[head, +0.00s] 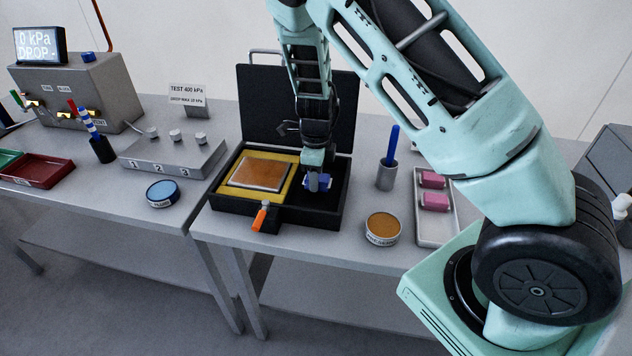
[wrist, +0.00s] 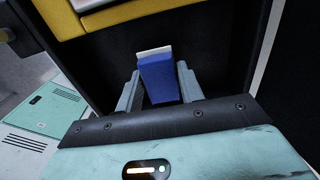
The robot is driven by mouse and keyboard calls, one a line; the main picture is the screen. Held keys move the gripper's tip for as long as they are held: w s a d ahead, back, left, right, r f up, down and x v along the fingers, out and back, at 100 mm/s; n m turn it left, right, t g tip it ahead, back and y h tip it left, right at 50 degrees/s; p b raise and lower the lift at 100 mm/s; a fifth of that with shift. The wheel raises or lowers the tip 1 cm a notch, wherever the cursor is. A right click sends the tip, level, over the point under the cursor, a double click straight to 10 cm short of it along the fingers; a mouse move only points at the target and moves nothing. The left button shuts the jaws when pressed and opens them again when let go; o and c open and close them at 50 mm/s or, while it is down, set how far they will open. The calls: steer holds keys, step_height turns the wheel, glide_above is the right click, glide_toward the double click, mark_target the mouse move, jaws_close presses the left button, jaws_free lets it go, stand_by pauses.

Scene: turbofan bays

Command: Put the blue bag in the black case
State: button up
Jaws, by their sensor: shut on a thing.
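A blue bag (wrist: 166,82) with a pale top edge sits between the two fingers of my gripper (wrist: 158,88) in the wrist view. My gripper (head: 318,181) is shut on it, and the blue bag also shows in the head view (head: 324,184). The black case (head: 312,214) stands open on the table with its lid (head: 262,98) up at the back. My gripper is over the right, dark compartment of the case. I cannot tell whether the bag touches the case floor.
The case's left side holds a yellow insert (head: 237,201) with a copper-coloured plate (head: 260,174). To the right stand a cup with a blue stick (head: 387,176), a round tin (head: 383,227) and a tray (head: 437,236) with pink blocks.

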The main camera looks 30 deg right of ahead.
steer(key=shift+f, duration=1.15)
steer(key=shift+f, duration=0.15)
steer(key=o, duration=1)
steer(key=shift+o, duration=0.2)
